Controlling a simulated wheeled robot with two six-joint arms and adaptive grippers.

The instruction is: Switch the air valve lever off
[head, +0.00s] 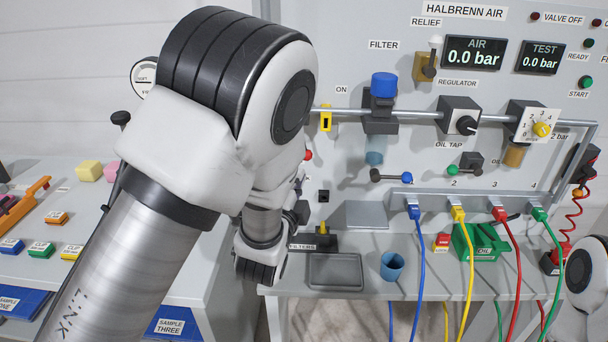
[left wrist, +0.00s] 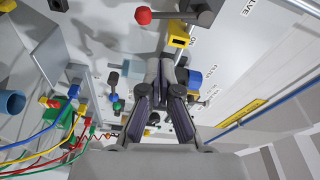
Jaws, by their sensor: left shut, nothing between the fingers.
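The air valve lever shows in the left wrist view as a grey bar with a red ball knob (left wrist: 143,15). It points toward the bench side, across the line of the pipe, not at the yellow ON marker (left wrist: 179,35). In the head view only the red knob (head: 309,155) peeks out behind my left arm; the valve body is hidden there. My left gripper (left wrist: 163,78) is shut and empty, apart from the knob in the left wrist view. The head view hides most of it behind my arm. My right gripper is not in view.
The panel carries a pipe (head: 420,113) with a blue-topped filter (head: 383,86), a regulator (head: 459,117) and a relief lever (head: 430,60). Both displays read 0.0 bar. A blue cup (head: 392,266) and a grey tray (head: 335,271) are on the bench below. Coloured hoses hang at the right.

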